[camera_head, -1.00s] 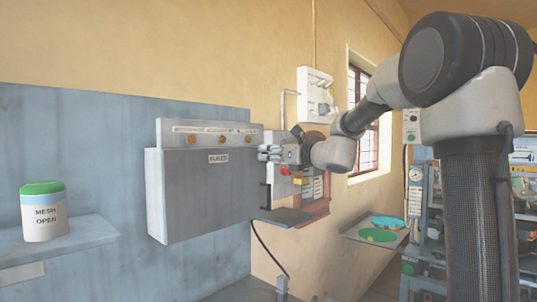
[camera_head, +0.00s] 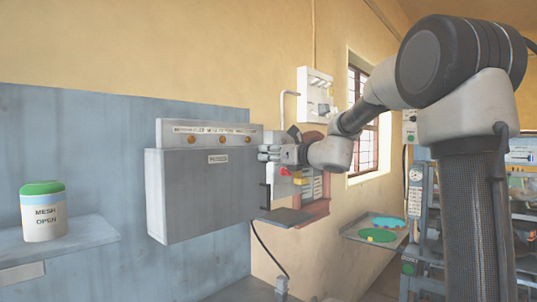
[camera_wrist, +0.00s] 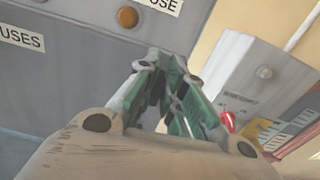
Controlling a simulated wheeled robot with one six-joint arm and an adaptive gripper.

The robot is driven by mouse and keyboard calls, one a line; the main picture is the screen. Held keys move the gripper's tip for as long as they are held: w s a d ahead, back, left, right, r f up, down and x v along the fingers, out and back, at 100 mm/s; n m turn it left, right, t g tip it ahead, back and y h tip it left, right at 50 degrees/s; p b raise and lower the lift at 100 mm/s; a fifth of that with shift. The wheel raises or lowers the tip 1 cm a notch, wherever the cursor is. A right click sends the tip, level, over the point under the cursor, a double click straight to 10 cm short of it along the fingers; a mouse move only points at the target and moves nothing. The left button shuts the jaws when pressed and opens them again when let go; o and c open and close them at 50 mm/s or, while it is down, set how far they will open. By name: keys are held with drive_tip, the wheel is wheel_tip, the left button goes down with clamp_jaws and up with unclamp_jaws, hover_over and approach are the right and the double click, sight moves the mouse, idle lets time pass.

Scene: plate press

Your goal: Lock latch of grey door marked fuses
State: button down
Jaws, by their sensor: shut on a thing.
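The grey door (camera_head: 195,197) marked FUSES is closed flat on its wall box, its front facing me. Its label also shows at the left of the wrist view (camera_wrist: 22,40). My gripper (camera_head: 265,153) is at the door's upper right edge. In the wrist view its green-padded fingers (camera_wrist: 165,65) are closed together against that edge. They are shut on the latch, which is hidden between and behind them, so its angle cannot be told.
A panel with several orange-brown knobs (camera_head: 192,140) runs above the door. Right of the gripper are a box with a red knob (camera_wrist: 228,121) and a small shelf (camera_head: 286,216). A green-lidded canister (camera_head: 43,212) stands left.

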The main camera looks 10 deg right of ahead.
drive_tip(key=n, duration=0.4)
drive_tip(key=shift+s+a+f+n, duration=0.15)
drive_tip(key=shift+a+n, duration=0.1)
drive_tip(key=shift+n, duration=0.05)
drive_tip(key=n, duration=0.4)
drive_tip(key=shift+s+a+f, duration=0.1)
drive_tip(key=shift+a+f, duration=0.1)
drive_tip(key=n, duration=0.5)
drive_tip(key=shift+s+a+f, duration=0.1)
drive_tip(key=shift+a+f, duration=0.05)
drive_tip(key=shift+f, duration=0.1)
drive_tip(key=shift+f+n, duration=0.2)
drive_tip(key=shift+n, duration=1.7)
drive_tip(key=c, duration=1.5)
unclamp_jaws()
